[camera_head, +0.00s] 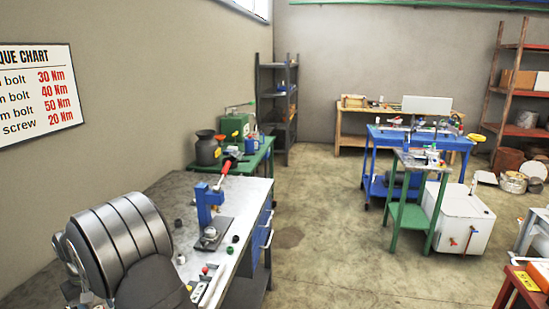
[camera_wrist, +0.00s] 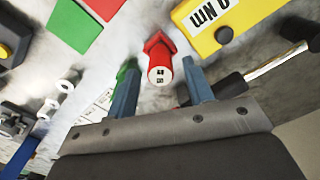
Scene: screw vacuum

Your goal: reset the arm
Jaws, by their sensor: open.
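My gripper (camera_wrist: 160,63) shows in the wrist view with its two blue-grey fingers spread apart and nothing held between them. A red piece (camera_wrist: 160,48) with a white marked end face shows beyond the gap between the fingertips. I cannot tell how far it is from them. In the head view, a large grey ribbed part of my own arm fills the lower left, and I cannot make out the fingers there.
In the wrist view, a yellow box (camera_wrist: 225,22) labelled in Nm lies upper right and a green block (camera_wrist: 74,25) upper left. In the head view, a blue press (camera_head: 205,208) stands on the metal-topped workbench (camera_head: 245,190). Open floor (camera_head: 320,215) lies to its right.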

